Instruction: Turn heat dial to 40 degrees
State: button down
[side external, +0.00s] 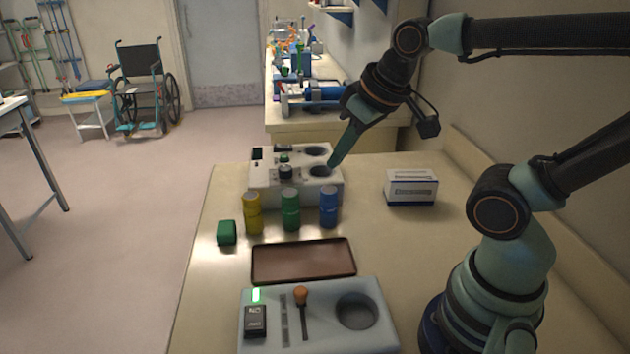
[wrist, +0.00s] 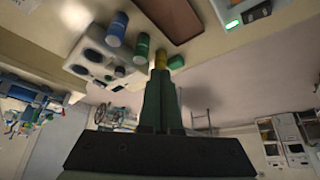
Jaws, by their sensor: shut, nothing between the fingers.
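A pale control box (side external: 265,197) stands at the back of the table. A dark round knob (side external: 285,172), which looks like the heat dial, sits on its top left of two round dark wells. A small green knob (side external: 284,157) is just behind it. I cannot read any degree marks or the dial's setting. My gripper (side external: 331,164) is shut and empty, its tips at the box's right side near the front well, apart from the dark knob. In the wrist view the shut fingers (wrist: 161,72) point up the picture, with the box (wrist: 97,66) to their left.
Yellow (side external: 253,213), green (side external: 291,210) and blue (side external: 329,207) canisters stand close before the box. A green block (side external: 227,233), brown tray (side external: 262,274) and grey unit (side external: 372,288) with an orange-topped lever lie nearer. A white carton (side external: 411,188) stands right; table is clear around it.

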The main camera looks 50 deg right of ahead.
jog(key=c, duration=1.1)
grip_release()
jog(key=o, duration=0.5)
jog(key=shift+w+d+r, duration=0.1)
jog(key=shift+w+r, duration=0.1)
jog(key=shift+w, duration=0.05)
jog(key=shift+o, duration=1.1)
jog(key=w+d+r+m+g, duration=0.1)
jog(key=w+d+r+m, duration=0.1)
jog(key=w, duration=0.4)
jog(key=shift+w+d+r+m, duration=0.15)
jog(key=shift+w+r+m, duration=0.3)
jog(key=shift+r, duration=0.2)
jog(key=m+g, duration=0.4)
jog(key=m, duration=0.4)
send_over(286, 168)
notch_tip(286, 168, down, 9)
notch_tip(286, 168, down, 12)
jog(key=shift+w+r, duration=0.1)
jog(key=shift+r, duration=0.05)
grip_shut()
